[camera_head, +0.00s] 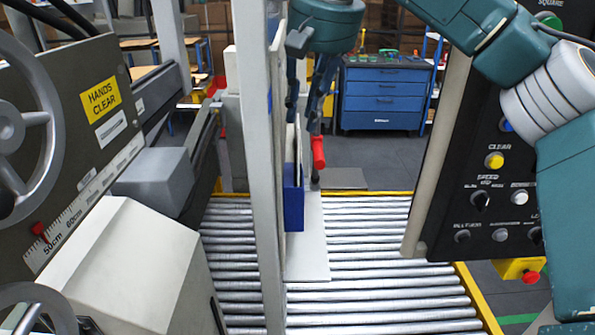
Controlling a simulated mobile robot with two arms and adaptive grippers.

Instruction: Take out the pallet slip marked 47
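A narrow blue holder (293,197) stands upright against a tall pale board beside the grey post. A thin pale edge (298,140) rises at its top; I cannot tell whether this is the pallet slip, and no 47 is readable. My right gripper (305,103) hangs fingers down just above the holder. Its two fingers look apart, with a gap between them, and I see nothing gripped. The far side of the fingers and the inside of the holder are hidden. My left gripper is not in view.
A white plate (308,262) lies on the roller conveyor (375,285) under the holder. A red handle (318,152) is close right of the fingertips. The grey post (258,170) and control panel (490,190) flank the space. Bare rollers lie to the right.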

